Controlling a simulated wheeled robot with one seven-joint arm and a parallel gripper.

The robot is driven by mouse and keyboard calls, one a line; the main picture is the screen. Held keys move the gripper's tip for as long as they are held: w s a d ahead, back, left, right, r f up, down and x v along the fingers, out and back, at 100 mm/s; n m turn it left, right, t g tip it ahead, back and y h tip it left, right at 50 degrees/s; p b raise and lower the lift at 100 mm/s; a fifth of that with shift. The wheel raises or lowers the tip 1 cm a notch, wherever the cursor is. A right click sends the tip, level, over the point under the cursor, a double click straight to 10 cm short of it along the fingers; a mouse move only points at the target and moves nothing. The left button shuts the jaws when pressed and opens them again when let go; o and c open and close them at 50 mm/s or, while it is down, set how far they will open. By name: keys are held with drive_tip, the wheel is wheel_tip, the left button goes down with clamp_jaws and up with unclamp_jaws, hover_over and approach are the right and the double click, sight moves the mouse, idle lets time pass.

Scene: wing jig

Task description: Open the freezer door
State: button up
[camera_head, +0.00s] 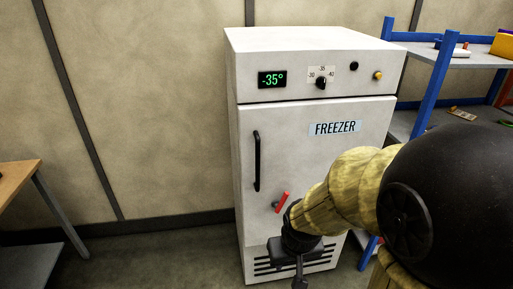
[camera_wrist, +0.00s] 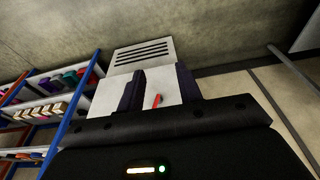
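The white freezer (camera_head: 350,147) stands against the wall with its door shut. A black vertical handle (camera_head: 257,161) is on the door's left side. A small red latch (camera_head: 282,201) sits lower, tilted, below and right of the handle. My gripper (camera_head: 299,272) is in front of the freezer's lower part, below the latch in the picture, and apart from the handle. In the wrist view my gripper (camera_wrist: 159,80) has its two dark fingers spread with nothing held. The red latch (camera_wrist: 156,100) shows beyond, between the fingers. The vent (camera_wrist: 142,52) appears above it there.
A display reading -35° (camera_head: 272,79) and a dial (camera_head: 321,82) are on the freezer's top panel. A blue-framed shelf (camera_head: 437,82) stands close on the right. A wooden table (camera_head: 17,176) is at the left. The floor left of the freezer is clear.

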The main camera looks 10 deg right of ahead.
sight(259, 151)
drive_tip(key=shift+s, duration=0.1)
drive_tip(key=w+d+r+n+t+y+p, duration=0.1)
drive_tip(key=w+r+t+p, duration=0.1)
drive_tip(key=w+t, duration=0.5)
drive_tip(key=w+d+r+n+t+y+p, duration=0.1)
drive_tip(key=w+t, duration=0.7)
drive_tip(key=w, duration=0.8)
drive_tip(key=shift+w+d+r+y+p, duration=0.3)
drive_tip(key=shift+d+r+y+p, duration=0.35)
drive_tip(key=shift+r+y+p, duration=0.1)
drive_tip(key=shift+w, duration=0.1)
drive_tip(key=w+a+p, duration=0.1)
drive_tip(key=w+p, duration=0.1)
drive_tip(key=w, duration=0.3)
drive_tip(key=w+a+p, duration=0.1)
drive_tip(key=w+p, duration=0.1)
drive_tip(key=w, duration=0.4)
drive_tip(key=w+a+p, duration=0.1)
drive_tip(key=w+p, duration=0.1)
drive_tip(key=w, duration=0.4)
drive_tip(key=shift+a+p, duration=0.2)
drive_tip(key=shift+p, duration=0.2)
